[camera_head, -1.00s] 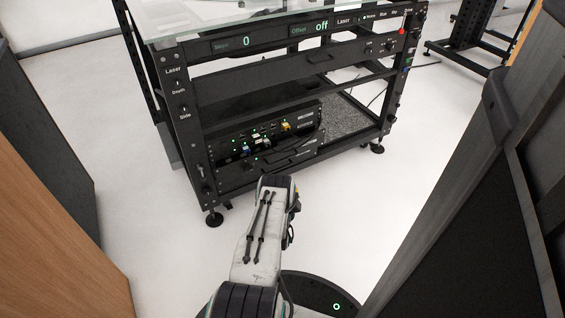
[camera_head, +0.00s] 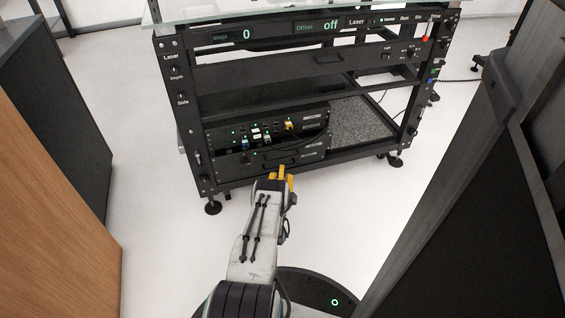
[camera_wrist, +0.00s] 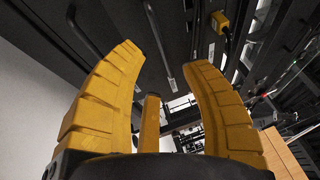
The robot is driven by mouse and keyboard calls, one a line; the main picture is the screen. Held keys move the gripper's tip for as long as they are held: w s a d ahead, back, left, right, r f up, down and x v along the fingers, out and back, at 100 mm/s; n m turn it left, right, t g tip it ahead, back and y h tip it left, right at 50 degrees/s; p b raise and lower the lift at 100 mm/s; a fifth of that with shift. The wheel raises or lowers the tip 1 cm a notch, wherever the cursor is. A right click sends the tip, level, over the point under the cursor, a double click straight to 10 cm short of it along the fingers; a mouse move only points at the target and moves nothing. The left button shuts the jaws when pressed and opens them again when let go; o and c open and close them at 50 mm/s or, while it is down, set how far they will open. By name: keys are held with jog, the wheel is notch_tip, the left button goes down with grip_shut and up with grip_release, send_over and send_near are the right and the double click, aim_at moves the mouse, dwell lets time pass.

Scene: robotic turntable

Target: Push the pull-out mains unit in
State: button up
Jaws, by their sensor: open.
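The dark low panel with a bar handle (camera_head: 282,161), which looks like the pull-out mains unit, sits at the bottom left of the black turntable rack (camera_head: 205,165). How far it stands out is hard to tell. My gripper (camera_head: 281,174) is just in front of and below it in the head view, with yellow fingers pointing at the rack. In the wrist view my gripper (camera_wrist: 165,60) is open and empty, its fingers spread before dark panels and a bar handle (camera_wrist: 158,38). Contact with the panel cannot be made out.
Above the handled panel is a unit with lit green lamps and plugs, one yellow (camera_head: 289,125). A grey speckled plate (camera_head: 365,122) lies to its right. A wooden-sided cabinet (camera_head: 50,200) stands left and a dark cabinet (camera_head: 490,215) right. White floor is clear between.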

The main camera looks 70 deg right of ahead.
jog(key=b+x, duration=0.2)
jog(key=x, duration=0.4)
jog(key=shift+b, duration=0.35)
jog(key=shift+c, duration=0.4)
grip_shut()
